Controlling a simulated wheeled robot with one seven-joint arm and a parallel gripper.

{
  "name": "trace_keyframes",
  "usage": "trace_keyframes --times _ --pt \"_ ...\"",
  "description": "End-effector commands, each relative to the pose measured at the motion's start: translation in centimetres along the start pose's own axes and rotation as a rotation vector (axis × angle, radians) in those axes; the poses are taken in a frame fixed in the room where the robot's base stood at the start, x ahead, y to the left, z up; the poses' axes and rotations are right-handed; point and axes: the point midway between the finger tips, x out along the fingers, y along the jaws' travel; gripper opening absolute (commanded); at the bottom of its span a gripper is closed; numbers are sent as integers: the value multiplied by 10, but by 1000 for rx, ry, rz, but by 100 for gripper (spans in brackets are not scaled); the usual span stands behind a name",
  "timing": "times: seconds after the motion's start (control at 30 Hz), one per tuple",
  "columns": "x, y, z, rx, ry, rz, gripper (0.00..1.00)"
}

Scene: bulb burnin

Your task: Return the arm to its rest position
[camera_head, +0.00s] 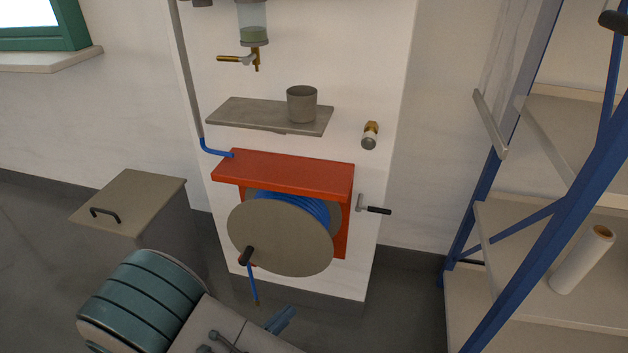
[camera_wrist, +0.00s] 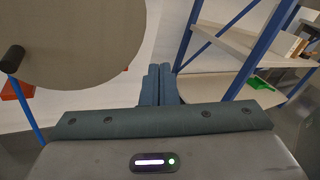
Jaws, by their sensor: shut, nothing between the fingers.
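My gripper (camera_wrist: 159,84) shows in the wrist view with its two dark blue-green fingers together and nothing between them. In the head view the tip of my gripper (camera_head: 281,319) shows low in the middle, below the hose reel. My arm fills the lower left of that view. The grey reel disc (camera_head: 280,238) with its dark crank knob stands beyond my gripper. The disc also shows at the upper left of the wrist view (camera_wrist: 85,35). I cannot tell the exact gap between my arm and the reel.
A red reel housing (camera_head: 290,172) hangs on a white panel, below a shelf (camera_head: 235,113) with a grey cup (camera_head: 302,104). A lidded bin (camera_head: 137,200) stands left. A blue-framed rack (camera_head: 570,215) with a white roll (camera_head: 582,260) stands right. Floor shows between panel and rack.

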Motion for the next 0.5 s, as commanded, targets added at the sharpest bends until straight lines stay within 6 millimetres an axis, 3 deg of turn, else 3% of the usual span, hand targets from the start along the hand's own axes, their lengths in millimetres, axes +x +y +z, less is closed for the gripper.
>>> trace_keyframes --times 0.03,0.1,0.3,0.5 --pt "14 -18 28 57 66 -70 0" --pt "31 -39 48 136 158 -167 0" --pt "65 -101 97 384 398 -437 0" --pt "84 -159 141 664 607 -703 0"
